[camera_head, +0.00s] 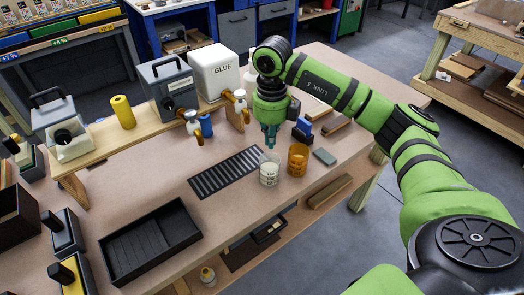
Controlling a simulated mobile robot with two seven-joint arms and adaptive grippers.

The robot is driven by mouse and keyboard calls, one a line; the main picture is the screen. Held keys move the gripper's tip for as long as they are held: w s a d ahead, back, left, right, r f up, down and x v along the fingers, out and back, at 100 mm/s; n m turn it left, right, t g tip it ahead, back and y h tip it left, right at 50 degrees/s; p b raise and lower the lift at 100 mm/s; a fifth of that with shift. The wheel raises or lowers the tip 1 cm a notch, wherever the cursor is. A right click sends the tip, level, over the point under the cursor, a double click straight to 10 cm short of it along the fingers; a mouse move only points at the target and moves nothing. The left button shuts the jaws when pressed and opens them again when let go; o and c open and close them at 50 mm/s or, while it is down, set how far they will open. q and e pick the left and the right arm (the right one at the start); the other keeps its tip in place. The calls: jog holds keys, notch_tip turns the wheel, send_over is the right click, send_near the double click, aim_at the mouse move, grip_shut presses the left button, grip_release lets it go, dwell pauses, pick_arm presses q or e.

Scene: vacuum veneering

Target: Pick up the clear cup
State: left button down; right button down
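The clear cup (269,174) stands upright near the front edge of the workbench, with a whitish lower part and some marking on its side. An amber cup (298,160) stands just right of it. My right arm reaches in from the right, and its gripper (270,142) points down just above the clear cup's rim. The fingertips are small here, and I cannot tell their gap or whether they touch the cup. My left gripper is not in view.
A slotted black grate (226,172) lies left of the cups. A white GLUE box (214,70) and a grey dispenser stand on a raised wooden shelf behind. A black tray (150,243) sits front left. A small grey-green block (324,156) lies right of the amber cup.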

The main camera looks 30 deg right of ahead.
aim_at(270, 164)
notch_tip(270, 164, down, 8)
jog(key=p, duration=0.2)
jog(key=shift+f+p, duration=0.1)
jog(key=shift+p, duration=0.25)
jog(key=shift+f, duration=0.55)
jog(key=shift+s, duration=0.1)
